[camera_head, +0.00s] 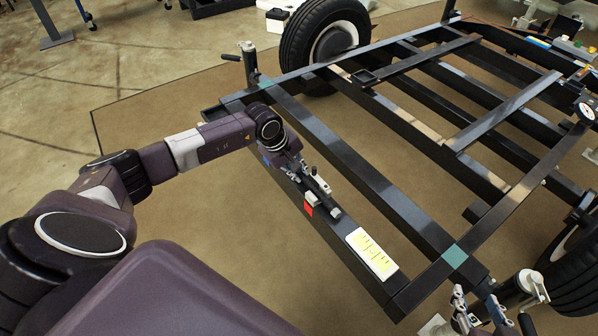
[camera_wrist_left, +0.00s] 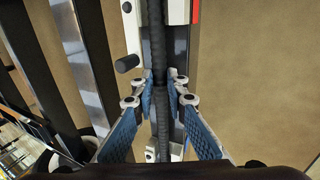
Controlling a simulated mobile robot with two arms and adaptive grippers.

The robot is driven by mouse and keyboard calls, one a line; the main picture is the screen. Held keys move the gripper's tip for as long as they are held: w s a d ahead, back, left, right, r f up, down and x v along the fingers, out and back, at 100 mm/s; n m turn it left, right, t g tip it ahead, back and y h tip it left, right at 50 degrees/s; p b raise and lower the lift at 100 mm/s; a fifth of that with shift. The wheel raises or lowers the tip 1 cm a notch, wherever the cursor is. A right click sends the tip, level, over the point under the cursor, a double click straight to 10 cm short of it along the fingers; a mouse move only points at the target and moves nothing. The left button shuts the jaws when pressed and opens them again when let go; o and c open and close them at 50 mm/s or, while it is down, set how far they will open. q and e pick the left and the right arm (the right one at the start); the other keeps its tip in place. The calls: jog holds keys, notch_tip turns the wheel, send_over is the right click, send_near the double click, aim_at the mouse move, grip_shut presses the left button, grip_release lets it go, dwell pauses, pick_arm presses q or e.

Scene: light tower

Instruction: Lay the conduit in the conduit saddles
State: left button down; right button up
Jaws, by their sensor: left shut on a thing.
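The conduit is a dark ribbed tube (camera_wrist_left: 158,55), running up the middle of the left wrist view over the front beam. My left gripper (camera_head: 290,158) is low over that beam; in the wrist view its blue-padded fingers (camera_wrist_left: 160,98) are shut on the conduit from both sides. A pale saddle (camera_wrist_left: 134,30) with a dark knob (camera_wrist_left: 127,63) is ahead of the fingers, and the conduit passes across it; whether it is seated I cannot tell. In the head view, saddle hardware (camera_head: 318,184) shows beside my gripper. My right gripper (camera_head: 477,310) is at the bottom right, fingers apart, away from the conduit.
The black trailer frame (camera_head: 380,200) fills the right side. A yellow-and-white label (camera_head: 371,253) and a red tag (camera_head: 308,209) are on the front beam. Upright jacks (camera_head: 249,62) stand at frame corners, with a wheel (camera_head: 325,45) behind. Floor left of the frame is clear.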

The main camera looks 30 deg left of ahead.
dwell(0.3)
pick_arm(q)
jog(key=c, duration=1.8)
grip_release()
jog(key=shift+c, duration=0.2)
jog(key=shift+f, duration=0.1)
jog(key=v, duration=1.2)
